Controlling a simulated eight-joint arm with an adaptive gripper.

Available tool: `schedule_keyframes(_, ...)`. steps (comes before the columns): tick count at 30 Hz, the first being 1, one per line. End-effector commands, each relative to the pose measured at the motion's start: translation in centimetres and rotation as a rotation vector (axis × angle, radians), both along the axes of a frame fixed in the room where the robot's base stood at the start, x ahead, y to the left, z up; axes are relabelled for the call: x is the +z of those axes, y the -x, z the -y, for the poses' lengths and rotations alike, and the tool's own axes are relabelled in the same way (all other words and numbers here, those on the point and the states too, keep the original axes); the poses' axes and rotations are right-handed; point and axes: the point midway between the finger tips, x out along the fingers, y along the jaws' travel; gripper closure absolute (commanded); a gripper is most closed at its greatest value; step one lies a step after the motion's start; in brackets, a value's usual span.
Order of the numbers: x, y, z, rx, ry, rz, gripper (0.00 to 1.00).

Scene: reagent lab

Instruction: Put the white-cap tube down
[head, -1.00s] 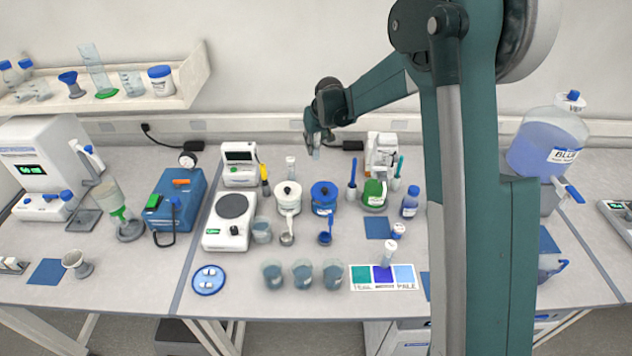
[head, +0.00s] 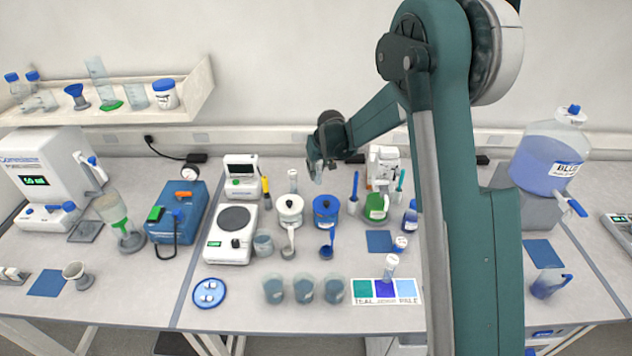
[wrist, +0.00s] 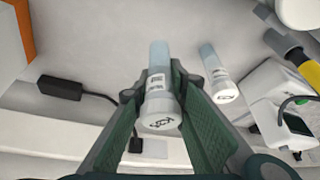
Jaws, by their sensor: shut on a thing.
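The white-cap tube (wrist: 158,90) is held between the green fingers of my gripper (wrist: 152,84) in the wrist view. Its printed white cap faces the camera and its clear body points away. In the head view my gripper (head: 318,166) is above the back of the bench, behind the blue-lidded pot (head: 326,208). The held tube is too small there to make out well. A second white-capped tube (wrist: 220,80) is beside the held one in the wrist view, apart from it. It stands near the white pot in the head view (head: 293,180).
A balance (head: 241,180), white pot (head: 290,210) and green pot (head: 376,207) stand close by. Three beakers are at the front. A black adapter (wrist: 60,88) with a cable shows in the wrist view.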

Motion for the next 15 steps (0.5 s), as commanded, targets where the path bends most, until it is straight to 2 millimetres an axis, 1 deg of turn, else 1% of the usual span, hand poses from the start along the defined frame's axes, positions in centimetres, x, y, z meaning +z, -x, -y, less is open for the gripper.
schedule_keyframes(1, -0.5, -0.02, 0.0, 0.0, 0.0, 0.0, 0.9)
schedule_keyframes(5, -1.29, 0.0, 0.0, 0.0, 0.0, 0.0, 0.9)
schedule_keyframes(15, -1.45, -0.01, 0.0, 0.0, 0.0, 0.0, 0.9)
